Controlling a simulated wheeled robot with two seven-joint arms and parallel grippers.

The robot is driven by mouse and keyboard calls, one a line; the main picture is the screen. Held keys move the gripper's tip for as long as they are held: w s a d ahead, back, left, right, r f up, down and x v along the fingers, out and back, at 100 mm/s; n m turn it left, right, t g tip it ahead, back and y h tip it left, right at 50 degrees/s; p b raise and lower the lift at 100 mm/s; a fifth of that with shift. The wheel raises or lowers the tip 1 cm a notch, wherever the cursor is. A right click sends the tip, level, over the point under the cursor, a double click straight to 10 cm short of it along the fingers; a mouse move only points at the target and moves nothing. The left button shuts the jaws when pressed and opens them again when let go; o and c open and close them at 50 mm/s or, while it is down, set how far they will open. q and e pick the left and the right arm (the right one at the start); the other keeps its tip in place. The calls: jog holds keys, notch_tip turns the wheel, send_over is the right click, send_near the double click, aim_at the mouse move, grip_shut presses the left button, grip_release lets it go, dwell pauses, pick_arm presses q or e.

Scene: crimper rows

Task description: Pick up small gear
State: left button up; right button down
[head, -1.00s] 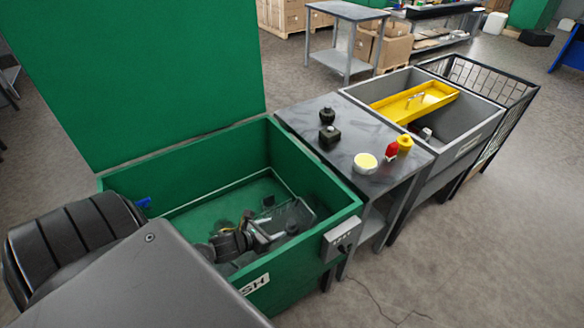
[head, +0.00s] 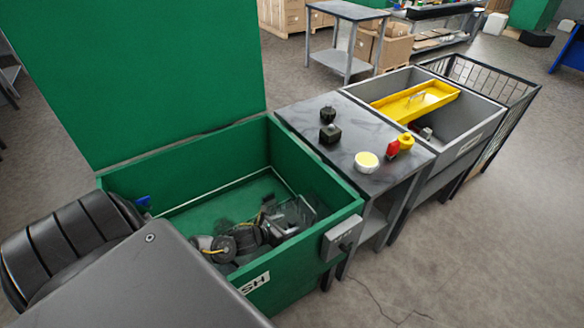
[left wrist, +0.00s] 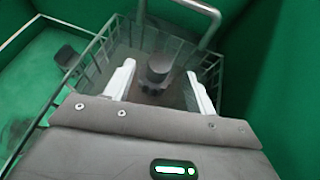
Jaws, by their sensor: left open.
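A dark grey part (left wrist: 158,68), a short cylinder on a wider lobed base that looks like the small gear, stands in a wire basket (left wrist: 88,62) in the left wrist view. My left gripper (left wrist: 161,92) is open, with its two white fingers on either side of the part. I cannot tell whether they touch it. In the head view my left gripper (head: 274,229) is low inside the green washer bin (head: 330,183), beside the basket (head: 306,207). The part cannot be made out there. My right gripper is not in view.
A grey table (head: 370,137) beside the bin holds two black parts, a yellow-topped round dish (head: 367,162) and red and yellow items. A grey tub (head: 475,125) with a yellow tray (head: 418,101) stands beyond.

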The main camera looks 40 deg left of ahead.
aim_at(290, 222)
pick_arm(q)
jog(key=x, duration=0.4)
jog(key=shift+w, duration=0.15)
jog(key=shift+c, duration=0.3)
grip_shut()
